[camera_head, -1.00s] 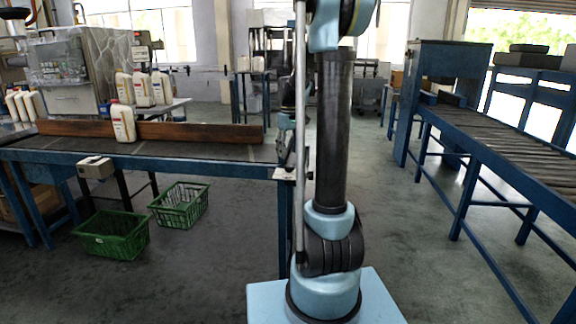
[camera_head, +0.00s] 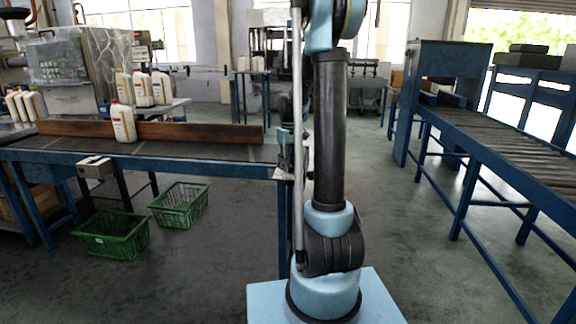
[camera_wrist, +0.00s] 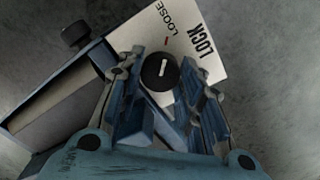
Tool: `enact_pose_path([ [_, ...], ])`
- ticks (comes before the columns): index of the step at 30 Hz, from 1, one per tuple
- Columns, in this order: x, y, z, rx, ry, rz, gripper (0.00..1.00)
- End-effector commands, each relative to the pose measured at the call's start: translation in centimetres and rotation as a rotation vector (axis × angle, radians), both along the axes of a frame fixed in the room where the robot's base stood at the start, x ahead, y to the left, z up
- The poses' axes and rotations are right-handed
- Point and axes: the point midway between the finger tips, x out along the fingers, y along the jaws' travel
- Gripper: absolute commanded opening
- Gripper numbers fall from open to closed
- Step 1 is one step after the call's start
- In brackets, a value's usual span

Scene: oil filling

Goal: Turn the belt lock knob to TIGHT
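The lock knob (camera_wrist: 160,71) is round and black with a white pointer line, in the wrist view. It sits on a white panel (camera_wrist: 211,66) printed LOOSE and LOCK. The pointer runs nearly up and down in the picture, toward a red mark beside LOOSE. The word TIGHT is not visible. My gripper (camera_wrist: 162,62) is open, with one blue-grey finger on each side of the knob. I cannot tell whether either finger touches it. In the head view the panel (camera_head: 283,174) shows small at the belt's right end; my arm partly hides this area.
The belt table (camera_head: 150,150) carries a long brown rail (camera_head: 200,133) and a white bottle (camera_head: 123,123). Green baskets (camera_head: 112,236) stand on the floor below. A roller conveyor (camera_head: 500,145) is at right. Another black knob (camera_wrist: 75,34) shows in the wrist view.

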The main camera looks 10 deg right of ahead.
Motion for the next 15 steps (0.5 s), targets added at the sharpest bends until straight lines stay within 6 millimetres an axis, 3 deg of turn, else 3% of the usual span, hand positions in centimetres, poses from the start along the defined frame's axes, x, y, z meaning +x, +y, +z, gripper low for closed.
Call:
enact_pose_path([
  [15, 0.08, 0.07, -0.01, -0.001, 0.0, -0.082, 0.1],
])
